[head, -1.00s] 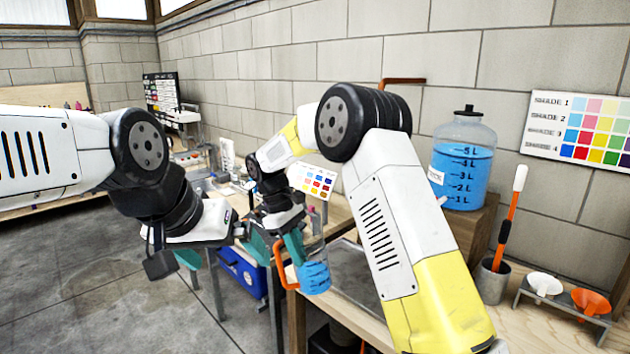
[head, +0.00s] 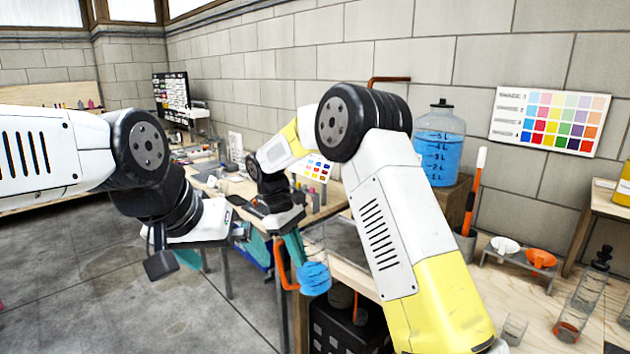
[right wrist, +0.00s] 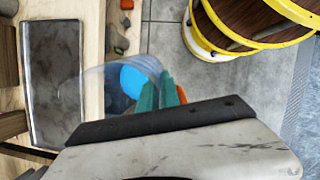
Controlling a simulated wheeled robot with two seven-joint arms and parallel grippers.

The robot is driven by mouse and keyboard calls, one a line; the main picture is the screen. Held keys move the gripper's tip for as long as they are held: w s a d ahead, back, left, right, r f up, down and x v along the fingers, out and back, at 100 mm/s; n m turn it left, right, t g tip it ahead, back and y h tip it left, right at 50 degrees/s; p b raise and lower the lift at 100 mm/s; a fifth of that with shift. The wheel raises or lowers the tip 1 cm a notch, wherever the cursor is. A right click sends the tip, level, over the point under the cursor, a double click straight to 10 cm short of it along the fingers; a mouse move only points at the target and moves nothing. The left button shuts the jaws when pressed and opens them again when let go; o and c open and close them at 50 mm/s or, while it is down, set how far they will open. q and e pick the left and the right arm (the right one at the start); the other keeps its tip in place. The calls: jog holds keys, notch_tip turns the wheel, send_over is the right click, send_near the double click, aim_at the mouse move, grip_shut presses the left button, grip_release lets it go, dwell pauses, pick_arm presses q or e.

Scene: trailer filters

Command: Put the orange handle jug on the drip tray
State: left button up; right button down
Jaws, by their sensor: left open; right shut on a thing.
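The jug (head: 314,279) is clear with blue liquid in it and an orange handle (head: 281,266). My right gripper (head: 292,245) is shut on it, apparently at the handle side, and holds it at the front edge of the bench. In the right wrist view the jug (right wrist: 95,91) shows at the teal fingers (right wrist: 160,92); the exact grip is partly hidden. The drip tray, a flat grey tray (right wrist: 53,85), lies on the bench left of the jug there. In the head view the tray (head: 350,238) is partly behind my right arm. My left gripper (head: 190,259) is open, away from the jug.
A large blue-filled bottle (head: 440,150) stands on a wooden block behind the tray. An orange-handled tool (head: 476,185) stands in a metal cup. A white funnel (head: 505,245) and an orange funnel (head: 541,258) sit in a rack. A dark crate (head: 345,328) is under the bench.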

jog(key=s+d+f+m+y, duration=0.1)
jog(key=d+f+m, duration=0.2)
jog(key=d, duration=0.3)
jog(key=s+d+f+m+g+y, duration=0.1)
jog(key=s+d+f+m, duration=0.1)
jog(key=d+f+m, duration=0.2)
jog(key=s+d+f+m+g+y, duration=0.1)
jog(key=d+f+m, duration=0.3)
jog(key=d, duration=0.5)
jog(key=shift+s+d+m+y, duration=0.3)
jog(key=shift+s+m, duration=0.3)
jog(key=shift+s, duration=0.05)
